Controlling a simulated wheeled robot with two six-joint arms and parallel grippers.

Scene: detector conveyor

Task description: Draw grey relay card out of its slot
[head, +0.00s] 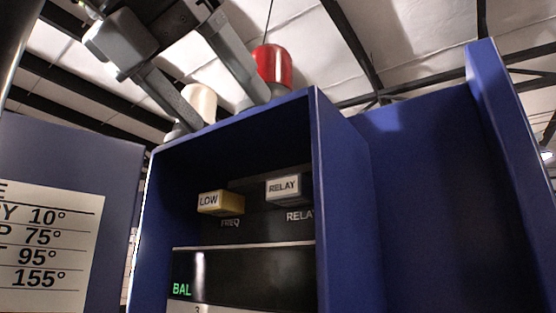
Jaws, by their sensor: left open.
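The grey relay card (288,187), with a white RELAY label on its front, sits inside the open blue cabinet (342,200), at the upper right of its dark panel. The word under it on the panel is partly cut off by the cabinet wall. My left gripper (230,108) is open and empty, its two fingers spread, pointing down in front of or above the cabinet's top edge. It is above and left of the card and apart from it. My right gripper is not in view.
A yellow card (221,203) labelled LOW sits left of the relay card, above FREQ. A dark display (240,277) with green BAL text is below. A red lamp (272,66) and a cream one (199,101) stand on top. A white temperature sign (45,245) is at left.

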